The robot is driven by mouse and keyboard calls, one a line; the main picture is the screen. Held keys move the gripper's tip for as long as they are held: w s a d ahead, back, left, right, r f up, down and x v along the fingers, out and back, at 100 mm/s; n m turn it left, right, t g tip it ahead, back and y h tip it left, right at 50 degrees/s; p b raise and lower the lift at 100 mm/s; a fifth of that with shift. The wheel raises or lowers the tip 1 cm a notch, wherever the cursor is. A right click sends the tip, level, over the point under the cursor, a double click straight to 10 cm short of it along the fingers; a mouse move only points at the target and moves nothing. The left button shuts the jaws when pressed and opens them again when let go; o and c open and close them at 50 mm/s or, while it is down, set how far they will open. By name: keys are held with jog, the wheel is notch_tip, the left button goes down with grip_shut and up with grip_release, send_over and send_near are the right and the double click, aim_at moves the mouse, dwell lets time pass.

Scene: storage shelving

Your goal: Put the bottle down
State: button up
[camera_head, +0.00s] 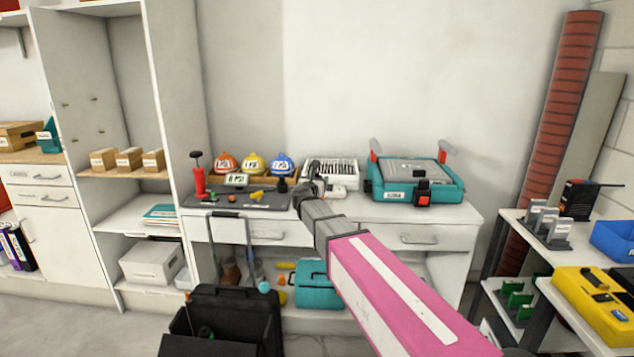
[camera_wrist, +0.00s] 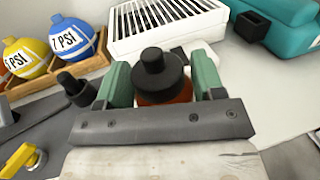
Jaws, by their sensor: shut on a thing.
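My gripper (camera_wrist: 162,78) is shut on a bottle (camera_wrist: 154,62) with a black cap and an orange-brown body. The two green fingers stand on either side of the bottle, just below the cap. The bottle looks upright, and its lower part is hidden behind the gripper's grey bar. In the head view my gripper (camera_head: 315,187) is over the middle of the white counter (camera_head: 372,211). My wrist and arm mostly hide the bottle there. I cannot tell whether its base touches the counter.
Orange, yellow and blue labelled globes (camera_head: 254,163) sit in a wooden tray behind a grey tool mat (camera_head: 215,197). A white slotted box (camera_head: 331,172) stands behind my gripper. A teal case (camera_head: 413,183) stands to the right. Some counter is clear between the case and my gripper.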

jog(key=o, duration=1.5)
jog(key=shift+f, duration=0.1)
